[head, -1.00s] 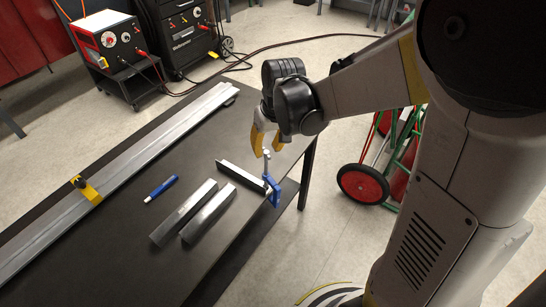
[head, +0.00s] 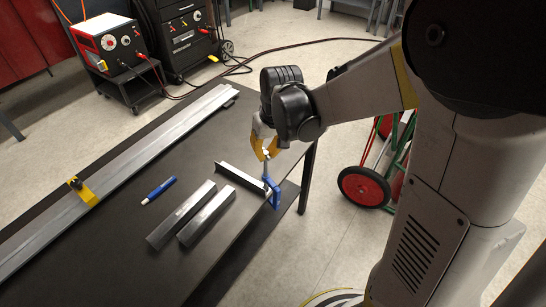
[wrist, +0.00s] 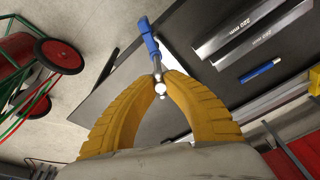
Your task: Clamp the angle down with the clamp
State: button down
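The blue clamp (head: 274,193) stands at the table's near right edge, its metal screw rising upright. It also shows in the wrist view (wrist: 149,38), with the screw's round end between my fingers. A dark angle (head: 240,177) with a bright edge lies on the table, its right end at the clamp. Whether the clamp presses on it cannot be made out. My gripper (head: 265,152) is above the clamp, its yellow fingertips (wrist: 159,80) closed in on both sides of the screw top and seeming to touch it.
Two steel bars (head: 193,215) and a blue marker (head: 159,190) lie on the dark table (head: 120,220). A long metal rail (head: 140,150) with a yellow block (head: 85,192) runs along the far side. A red-wheeled cart (head: 364,187) stands on the floor beyond the right edge.

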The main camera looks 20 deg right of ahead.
jog(key=m, duration=0.4)
jog(key=shift+m, duration=0.3)
jog(key=m, duration=0.5)
jog(key=shift+m, duration=1.2)
jog(key=m, duration=0.3)
jog(key=shift+w, duration=0.1)
jog(key=m, duration=0.3)
jog(key=shift+m, duration=0.4)
jog(key=m, duration=0.4)
jog(key=shift+m, duration=0.6)
